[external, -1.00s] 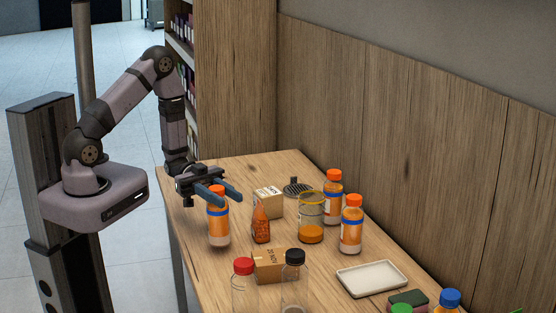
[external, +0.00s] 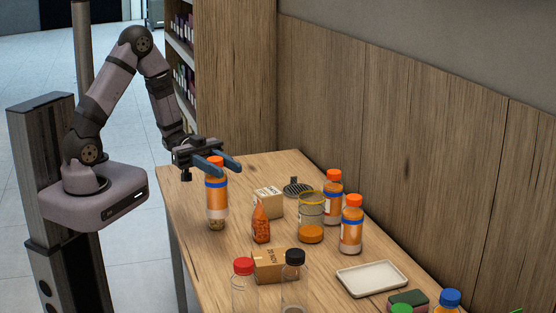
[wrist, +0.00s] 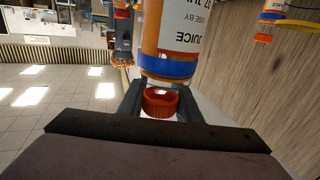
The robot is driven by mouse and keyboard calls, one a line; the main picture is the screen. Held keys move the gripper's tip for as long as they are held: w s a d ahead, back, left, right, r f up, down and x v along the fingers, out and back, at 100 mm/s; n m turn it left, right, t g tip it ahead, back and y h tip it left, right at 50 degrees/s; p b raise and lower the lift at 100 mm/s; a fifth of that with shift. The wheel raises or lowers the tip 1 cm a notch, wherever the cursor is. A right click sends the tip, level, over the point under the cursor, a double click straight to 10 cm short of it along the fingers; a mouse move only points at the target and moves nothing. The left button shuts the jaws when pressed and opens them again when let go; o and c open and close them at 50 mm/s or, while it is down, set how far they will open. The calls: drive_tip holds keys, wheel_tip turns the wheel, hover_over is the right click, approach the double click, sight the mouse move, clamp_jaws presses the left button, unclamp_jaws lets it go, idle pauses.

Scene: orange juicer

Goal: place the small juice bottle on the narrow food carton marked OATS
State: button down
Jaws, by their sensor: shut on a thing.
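My gripper (external: 229,172) is shut on a juice bottle (external: 217,197) with an orange cap and blue bands, holding it upright near the cap, above the left part of the table. The wrist view shows its red-orange cap (wrist: 162,102) between the fingers and the word JUICE on its label (wrist: 195,30). A pale carton (external: 268,202) stands to the right of the held bottle, partly behind a small orange bottle. A brown carton (external: 270,266) stands nearer the front, its print looking like a date. I cannot read OATS on either carton.
The small orange bottle (external: 261,224) and a glass (external: 311,218) stand right of the held bottle. Two more juice bottles (external: 351,225) (external: 334,198) are beyond. Clear bottles with red (external: 243,266) and black (external: 294,258) caps stand in front. A white tray (external: 372,278) lies to the right.

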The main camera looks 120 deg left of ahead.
drive_tip(key=shift+w+r+b, duration=0.1)
drive_tip(key=shift+w+b, duration=0.05)
drive_tip(key=shift+b, duration=0.25)
drive_tip(key=w+a+r+n+y, duration=0.1)
drive_tip(key=a+r+n+y, duration=0.25)
drive_tip(key=a, duration=0.35)
drive_tip(key=w+a+r+n+t+y+b, duration=0.1)
drive_tip(key=w+a+r+n+y, duration=0.15)
drive_tip(key=a+y, duration=0.3)
drive_tip(key=w+a+r+n+y, duration=0.1)
drive_tip(key=a+r+n+y, duration=0.2)
drive_tip(key=a, duration=0.5)
drive_tip(key=s+a+n+g+y, duration=0.1)
drive_tip(key=s+a+n+y, duration=0.1)
drive_tip(key=a+y, duration=0.3)
wheel_tip(320, 180, down, 11)
drive_tip(key=h, duration=0.1)
drive_tip(key=shift+a, duration=0.4)
drive_tip(key=shift+s, duration=0.1)
